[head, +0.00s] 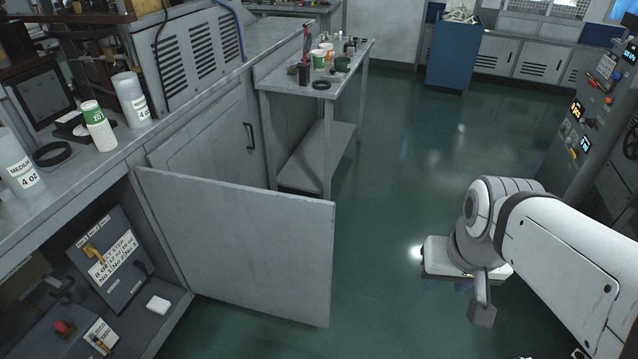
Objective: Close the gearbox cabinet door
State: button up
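The gearbox cabinet door (245,245), a plain grey metal panel, stands wide open. It swings out from the counter into the aisle, hinged on its far left side. The open cabinet (150,325) at the lower left shows a panel with labels, a yellow handle and a dark handle, and a red knob below. My gripper (482,312) hangs over the floor at the right, well apart from the door's free edge. Only one grey finger-like part shows clearly, so its opening cannot be made out. It does not touch the door.
The counter (60,215) above the cabinet holds paper cups and containers. A second grey cabinet door (205,140) beyond is closed. A side table (290,85) with small items stands behind the open door. Green floor between door and arm is clear. A control console (590,110) stands right.

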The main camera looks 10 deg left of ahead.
aim_at(268, 251)
jog(key=z, duration=0.7)
jog(key=i, duration=3.45)
jog(key=u, duration=1.35)
jog(key=k, duration=0.1)
jog(key=u, duration=3.05)
jog(key=i, duration=0.35)
jog(key=z, duration=0.1)
